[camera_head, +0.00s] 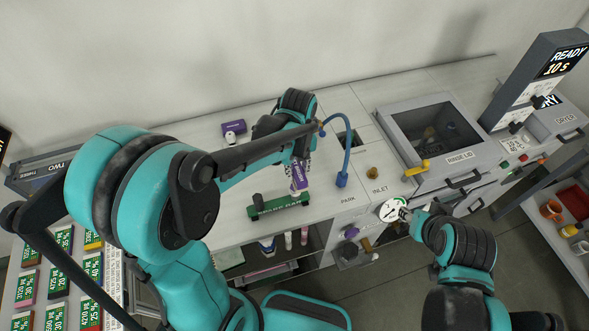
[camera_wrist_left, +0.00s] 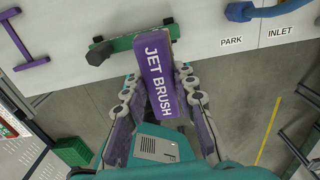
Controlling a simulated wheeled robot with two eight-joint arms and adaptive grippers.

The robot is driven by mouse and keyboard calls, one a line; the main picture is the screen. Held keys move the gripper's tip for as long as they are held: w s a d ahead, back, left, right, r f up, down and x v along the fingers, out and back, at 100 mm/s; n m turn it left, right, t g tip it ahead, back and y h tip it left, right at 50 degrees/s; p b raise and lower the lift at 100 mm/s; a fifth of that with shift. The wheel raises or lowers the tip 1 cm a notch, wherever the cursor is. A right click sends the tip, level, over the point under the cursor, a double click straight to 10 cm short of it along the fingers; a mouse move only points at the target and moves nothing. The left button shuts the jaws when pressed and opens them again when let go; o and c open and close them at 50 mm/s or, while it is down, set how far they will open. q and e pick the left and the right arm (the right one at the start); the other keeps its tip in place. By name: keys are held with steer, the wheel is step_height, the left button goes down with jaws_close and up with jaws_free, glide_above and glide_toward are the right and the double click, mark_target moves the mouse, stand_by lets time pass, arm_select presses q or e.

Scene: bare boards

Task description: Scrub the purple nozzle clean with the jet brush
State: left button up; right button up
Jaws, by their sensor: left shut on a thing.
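My left gripper (camera_head: 300,172) is shut on the purple jet brush (camera_wrist_left: 158,72), which has white "JET BRUSH" lettering. It also shows in the head view (camera_head: 299,181), just above the green rack (camera_head: 262,208) at the counter's front edge. The rack shows behind the brush in the left wrist view (camera_wrist_left: 122,43). My right gripper (camera_head: 408,214) is at a white round disc (camera_head: 391,209) in front of the counter; its finger state is unclear. A purple part (camera_head: 350,232) shows below the counter front. I cannot tell whether it is the purple nozzle.
A blue hose (camera_head: 346,150) arches over the counter near PARK and INLET. The grey rinse box (camera_head: 432,130) and dryer (camera_head: 557,118) stand right.

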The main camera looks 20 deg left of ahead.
arm_select(q)
steer(key=shift+a+f+b, duration=0.1)
steer(key=shift+f+b, duration=0.35)
steer(key=shift+f, duration=0.2)
steer(key=shift+f+b, duration=1.6)
steer(key=shift+f, duration=0.6)
steer(key=shift+f+b, duration=0.65)
steer(key=shift+f, duration=0.05)
